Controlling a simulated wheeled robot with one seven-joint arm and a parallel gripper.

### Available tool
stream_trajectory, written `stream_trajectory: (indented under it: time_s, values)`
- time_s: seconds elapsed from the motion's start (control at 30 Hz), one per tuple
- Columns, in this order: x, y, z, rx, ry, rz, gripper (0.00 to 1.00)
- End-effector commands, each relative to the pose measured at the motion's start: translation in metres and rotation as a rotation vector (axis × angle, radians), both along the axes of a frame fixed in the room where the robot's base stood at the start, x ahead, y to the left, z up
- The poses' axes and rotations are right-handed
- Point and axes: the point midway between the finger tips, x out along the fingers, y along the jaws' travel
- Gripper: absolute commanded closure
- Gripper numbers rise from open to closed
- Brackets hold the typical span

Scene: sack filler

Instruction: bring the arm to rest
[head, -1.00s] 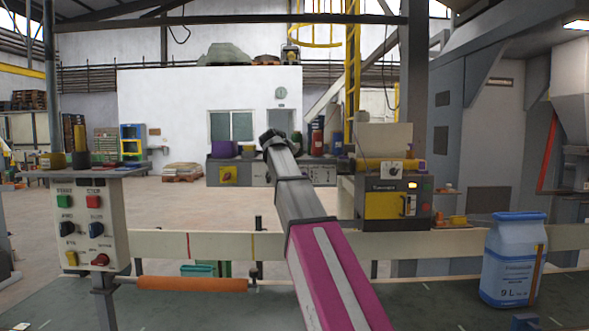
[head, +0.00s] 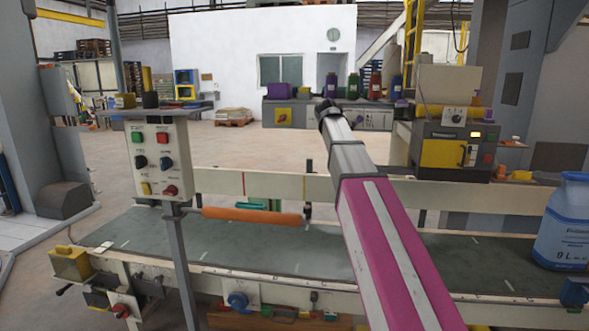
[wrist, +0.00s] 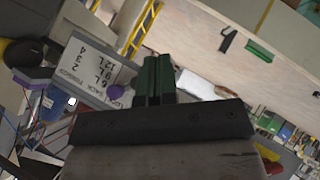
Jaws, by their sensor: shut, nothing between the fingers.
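My arm reaches out from the lower right of the head view, a magenta link with grey links beyond it. It is stretched out above the conveyor belt (head: 250,245), and its dark far end stands in front of the back counter in the picture. My gripper's fingers do not show clearly there. In the wrist view my gripper (wrist: 158,62) has two dark green fingers side by side, shut with nothing between them. Nothing is seen touching them.
A control box (head: 158,160) on a post stands left of the arm, with an orange roller (head: 250,216) beside it. A grey machine (head: 450,150) stands behind the rail. The floor beyond is open.

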Motion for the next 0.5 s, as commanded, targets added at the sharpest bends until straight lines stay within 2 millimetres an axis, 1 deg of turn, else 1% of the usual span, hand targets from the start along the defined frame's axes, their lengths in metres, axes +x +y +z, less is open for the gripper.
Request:
stream_trajectory:
  time_s: [0.03, 0.07, 0.1, 0.17, 0.2, 0.27, 0.3, 0.37, 0.4, 0.47, 0.5]
  values:
    - [-0.009, 0.000, -0.030, 0.020, 0.027, 0.001, 1.00]
    - [-0.011, 0.000, -0.044, 0.033, 0.040, 0.003, 1.00]
    - [-0.015, 0.000, -0.064, 0.050, 0.059, 0.003, 1.00]
    - [-0.022, 0.001, -0.093, 0.077, 0.087, 0.004, 1.00]
    - [-0.028, 0.001, -0.112, 0.097, 0.106, 0.005, 1.00]
    - [-0.037, 0.002, -0.140, 0.123, 0.134, 0.005, 1.00]
    - [-0.043, 0.002, -0.159, 0.140, 0.153, 0.005, 1.00]
    - [-0.053, 0.003, -0.186, 0.168, 0.181, 0.003, 1.00]
    - [-0.060, 0.004, -0.203, 0.187, 0.200, 0.002, 1.00]
    - [-0.072, 0.005, -0.229, 0.215, 0.226, -0.002, 1.00]
    - [-0.080, 0.006, -0.246, 0.233, 0.245, -0.005, 1.00]
